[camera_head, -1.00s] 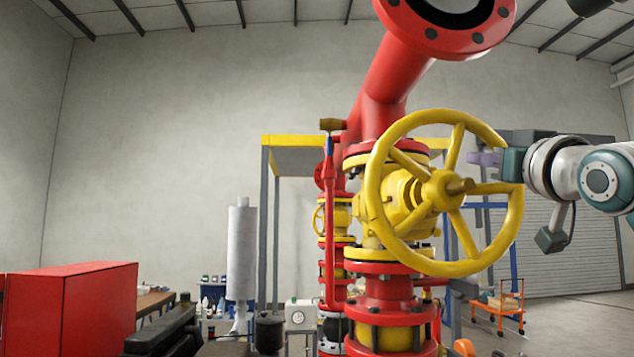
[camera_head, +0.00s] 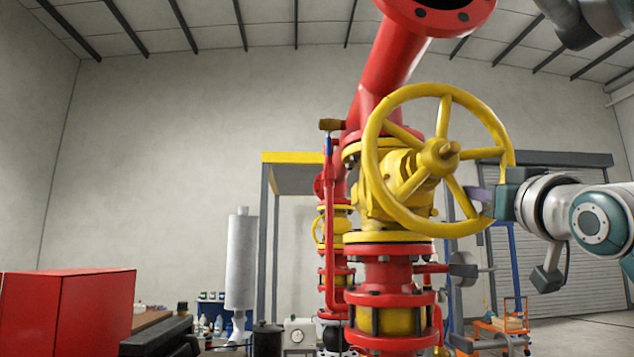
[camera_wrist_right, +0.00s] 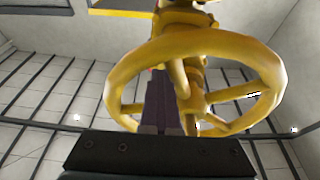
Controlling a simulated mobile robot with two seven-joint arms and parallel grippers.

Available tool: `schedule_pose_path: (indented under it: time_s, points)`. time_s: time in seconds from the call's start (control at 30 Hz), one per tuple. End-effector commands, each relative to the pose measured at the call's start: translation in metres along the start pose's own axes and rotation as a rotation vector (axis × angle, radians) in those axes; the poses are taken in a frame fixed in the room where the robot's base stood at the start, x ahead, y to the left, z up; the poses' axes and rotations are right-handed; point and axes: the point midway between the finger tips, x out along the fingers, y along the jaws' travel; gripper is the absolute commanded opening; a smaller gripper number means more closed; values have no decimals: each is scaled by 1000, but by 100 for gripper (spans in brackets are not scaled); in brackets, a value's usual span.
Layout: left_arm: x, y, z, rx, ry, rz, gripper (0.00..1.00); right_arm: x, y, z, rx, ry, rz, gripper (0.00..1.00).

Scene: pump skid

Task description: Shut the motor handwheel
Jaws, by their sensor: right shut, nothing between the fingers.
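The motor handwheel (camera_head: 377,190) is a large yellow spoked wheel on the yellow valve body, facing me. My right gripper (camera_head: 482,197) comes in from the right and is shut and empty. Its fingers are at the wheel's lower right rim, below hub height, near the lower right spoke. In the right wrist view the closed fingers (camera_wrist_right: 160,104) reach past the near rim into the wheel (camera_wrist_right: 128,72), beside a spoke. Whether they touch the spoke or rim I cannot tell. My left gripper is not in view.
A red pipe (camera_head: 392,75) rises behind the wheel, with flanged red piping (camera_head: 385,270) below. A thin red pipe with a brown-handled top (camera_head: 330,125) stands left. A red cabinet (camera_head: 70,312) is at lower left and an orange cart (camera_head: 515,325) at lower right.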

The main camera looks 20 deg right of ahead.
Motion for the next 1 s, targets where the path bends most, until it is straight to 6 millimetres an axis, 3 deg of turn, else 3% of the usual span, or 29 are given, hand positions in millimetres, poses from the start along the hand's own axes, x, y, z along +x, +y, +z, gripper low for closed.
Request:
schedule_pose_path:
  time_s: [0.1, 0.43, 0.77, 1.0]
  points:
    - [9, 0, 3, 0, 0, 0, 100, -4, -13, 13, 5, -8, -4, 0]
    - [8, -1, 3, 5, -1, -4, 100, -5, -49, 19, 6, -7, -6, 0]
    - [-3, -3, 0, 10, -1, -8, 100, -2, -85, 8, 6, -3, -8, 0]
    - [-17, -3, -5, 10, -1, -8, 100, 3, -105, -11, 6, 1, -7, 0]
